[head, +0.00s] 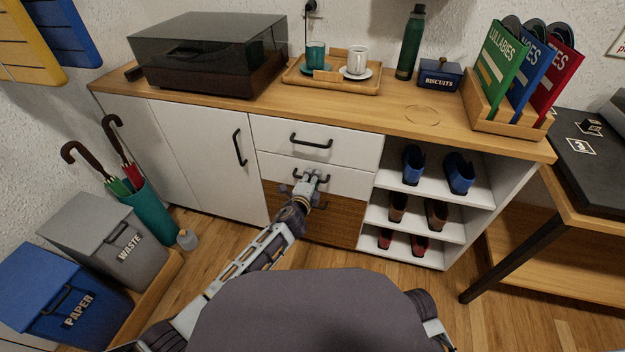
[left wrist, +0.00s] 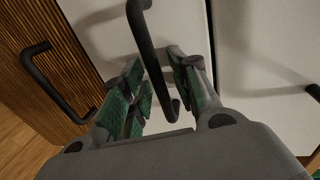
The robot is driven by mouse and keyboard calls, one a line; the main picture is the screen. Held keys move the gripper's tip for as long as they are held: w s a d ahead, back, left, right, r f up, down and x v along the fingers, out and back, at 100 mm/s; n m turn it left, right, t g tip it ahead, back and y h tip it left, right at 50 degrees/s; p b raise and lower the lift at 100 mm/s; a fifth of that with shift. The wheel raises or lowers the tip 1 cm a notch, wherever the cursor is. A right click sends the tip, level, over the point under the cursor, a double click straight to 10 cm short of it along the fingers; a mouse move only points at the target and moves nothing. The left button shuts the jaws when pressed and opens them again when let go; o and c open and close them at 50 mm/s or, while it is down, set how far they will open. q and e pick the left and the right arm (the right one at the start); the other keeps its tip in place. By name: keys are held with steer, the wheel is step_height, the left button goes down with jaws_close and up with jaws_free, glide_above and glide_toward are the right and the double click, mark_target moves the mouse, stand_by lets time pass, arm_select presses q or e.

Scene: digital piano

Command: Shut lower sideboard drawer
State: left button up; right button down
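The sideboard (head: 200,150) has two white drawers above a brown slatted front (head: 335,218). The lower white drawer (head: 350,182) has a dark bar handle; whether its front stands slightly out, I cannot tell. My left gripper (head: 311,180) is at this handle and partly hides it. In the left wrist view the handle (left wrist: 150,50) runs between the green-padded fingers of my left gripper (left wrist: 160,95). The fingers are apart, one on each side of the bar, with a gap visible. The upper white drawer (head: 280,136) looks shut. My right gripper is not in view.
The top holds a turntable (head: 210,50), a tray (head: 300,76) with cups, a green bottle (head: 409,45) and a record rack (head: 490,115). Open shoe shelves (head: 400,205) are to the right. Bins and an umbrella stand (head: 150,215) are left. A table (head: 570,200) stands right.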

arm_select(q)
steer(key=shift+d+r, duration=0.1)
steer(key=v, duration=1.2)
stand_by(0.9)
stand_by(0.5)
